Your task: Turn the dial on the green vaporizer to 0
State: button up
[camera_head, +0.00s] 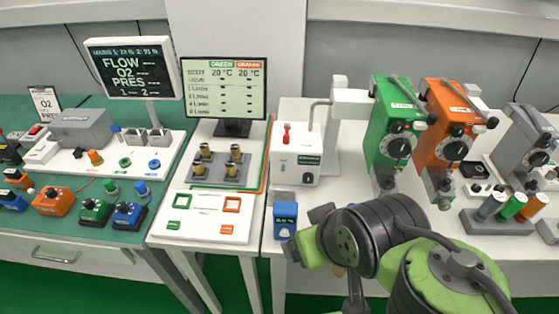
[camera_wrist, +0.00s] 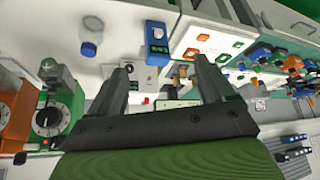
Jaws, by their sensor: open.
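The green vaporizer (camera_head: 381,105) is mounted upright at the right of the head view, with a round black-and-white dial (camera_head: 398,147) on its front. The dial's setting is too small to read. In the wrist view the dial (camera_wrist: 47,121) shows at the left edge, outside my fingers. My gripper (camera_wrist: 163,75) is open and empty, its two dark fingers spread apart. It is clear of the vaporizer, off to one side of it. In the head view my arm hides most of the gripper.
An orange vaporizer (camera_head: 440,105) stands close on the right of the green one, and a grey one (camera_head: 520,135) is further right. A small blue device (camera_head: 285,220) sits at the table's front edge. A monitor (camera_head: 224,88) and a white box (camera_head: 297,155) are to the left.

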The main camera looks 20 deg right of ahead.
aim_at(397, 128)
jog(key=z, duration=1.25)
jog(key=k+u, duration=0.1)
jog(key=u, duration=0.25)
jog(key=k+j+u, duration=0.1)
jog(key=u, duration=0.25)
jog(key=k+j+u, duration=0.1)
jog(key=u, duration=0.2)
jog(key=j, duration=0.1)
